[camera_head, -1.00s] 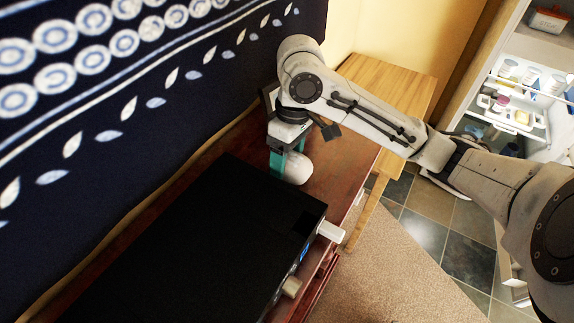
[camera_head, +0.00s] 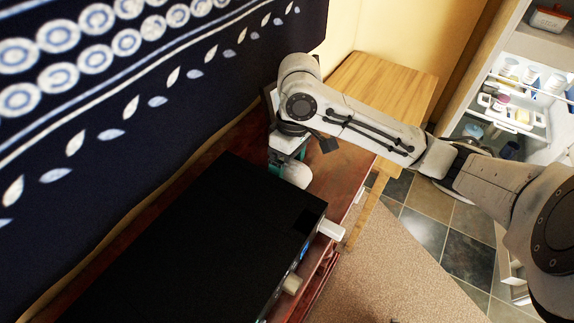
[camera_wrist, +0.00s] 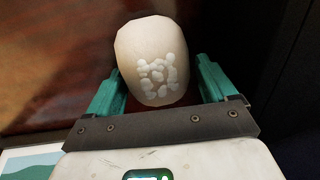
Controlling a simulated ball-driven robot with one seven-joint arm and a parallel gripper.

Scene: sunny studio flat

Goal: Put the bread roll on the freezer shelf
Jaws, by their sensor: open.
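The bread roll (camera_head: 296,175) is a pale, rounded shape on the reddish-brown wooden cabinet top, beside the black box. In the wrist view the roll (camera_wrist: 150,50) is beige with white spots. My gripper (camera_head: 286,167) is low over it, pointing down. In the wrist view its teal fingers (camera_wrist: 157,80) are open, one on each side of the roll's near end, with gaps showing. An open white unit with shelves (camera_head: 535,130) stands at the far right, holding cups and small containers. I cannot tell which shelf is the freezer's.
A large black box (camera_head: 190,245) with silver knobs stands close to the roll. A dark blue patterned cloth (camera_head: 150,90) hangs behind. A light wooden table (camera_head: 385,95) is beyond the cabinet. Tiled floor (camera_head: 440,215) and carpet (camera_head: 375,275) show clear space at right.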

